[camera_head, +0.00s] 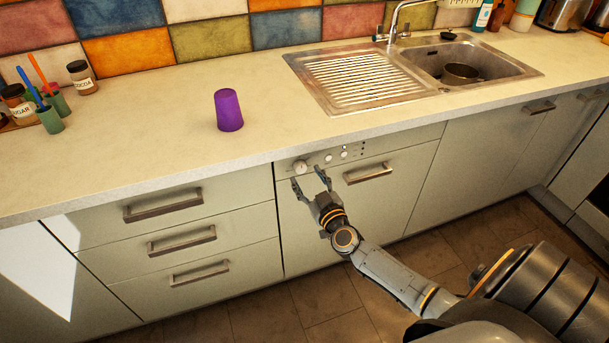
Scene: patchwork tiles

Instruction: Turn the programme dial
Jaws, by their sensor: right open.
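The programme dial (300,167) is a round pale knob at the left end of the control strip (375,147) on the appliance front under the counter. Smaller round controls sit to its right on the same strip. My right gripper (309,180) is open just below the dial, its two fingers spread and pointing up toward it. The fingertips look close to the dial; I cannot tell whether they touch it. My left gripper is not in view.
A purple cup (228,110) stands upside down on the counter (150,130). A sink (450,65) holding a pot (460,74) is at the back right. The appliance handle (368,173) juts out right of my gripper; drawer handles (163,205) are to the left.

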